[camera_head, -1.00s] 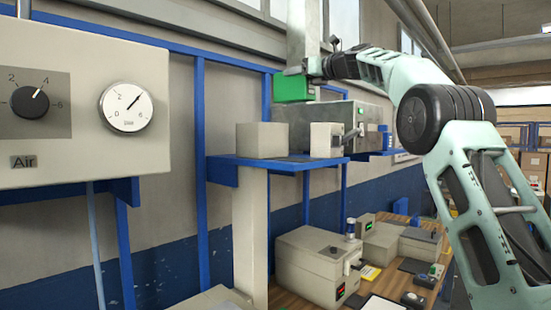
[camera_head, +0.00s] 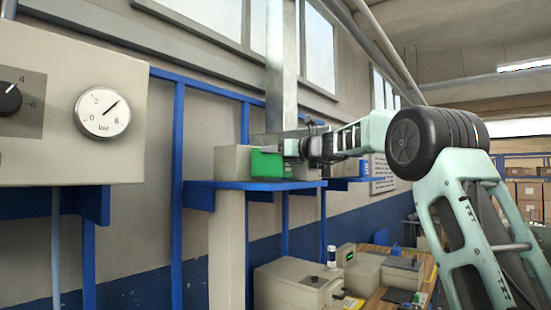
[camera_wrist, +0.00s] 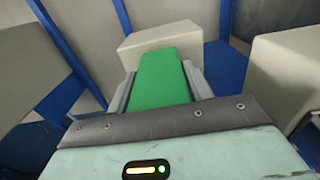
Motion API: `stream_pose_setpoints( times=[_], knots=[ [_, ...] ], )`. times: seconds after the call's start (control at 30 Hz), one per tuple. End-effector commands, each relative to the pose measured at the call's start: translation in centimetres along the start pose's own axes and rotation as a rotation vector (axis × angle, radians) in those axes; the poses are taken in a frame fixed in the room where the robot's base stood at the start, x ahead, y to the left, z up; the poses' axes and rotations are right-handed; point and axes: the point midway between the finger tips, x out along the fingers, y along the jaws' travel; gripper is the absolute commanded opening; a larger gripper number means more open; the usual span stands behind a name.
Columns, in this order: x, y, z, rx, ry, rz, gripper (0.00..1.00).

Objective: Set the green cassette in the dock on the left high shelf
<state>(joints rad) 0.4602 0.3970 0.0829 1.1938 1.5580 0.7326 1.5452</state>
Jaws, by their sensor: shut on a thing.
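The green cassette (camera_head: 268,164) is held by my gripper (camera_head: 287,158) just above the blue high shelf (camera_head: 250,185). In the wrist view the cassette (camera_wrist: 163,76) lies between the two grey fingers of my gripper (camera_wrist: 160,88), which are shut on it. A beige block (camera_wrist: 158,42) stands directly beyond the cassette's far end; it also shows left of the cassette in the head view (camera_head: 232,160). I cannot tell whether the cassette touches the shelf. The dock itself is not clearly seen.
A second beige block (camera_wrist: 285,70) stands close on the right in the wrist view. A beige gauge box (camera_head: 45,130) is on the wall at left. Beige machines (camera_head: 295,285) stand on the wooden bench below. A vertical grey post (camera_head: 281,70) rises behind the gripper.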

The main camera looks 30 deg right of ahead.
Motion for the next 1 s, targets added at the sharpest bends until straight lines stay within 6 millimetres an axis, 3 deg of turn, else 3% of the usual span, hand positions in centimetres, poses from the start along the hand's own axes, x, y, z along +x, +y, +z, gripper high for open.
stream_pose_setpoints(
  times=[0.1, 0.3, 0.33, 0.4, 0.77, 1.0],
  knots=[
    [-0.1, 0.0, -1.0, 0.0, -0.002, -0.001, 0.18],
    [-0.1, 0.0, -1.1, -0.002, -0.003, -0.001, 0.18],
    [0.0, 0.0, -1.2, -0.001, -0.001, -0.001, 0.54],
    [0.0, 0.0, -1.2, -0.001, -0.001, -0.001, 0.73],
    [-0.5, -0.1, -1.3, -0.001, -0.001, -0.002, 0.73],
    [-4.3, -0.1, -1.6, -0.002, -0.002, -0.006, 0.73]
  ],
)
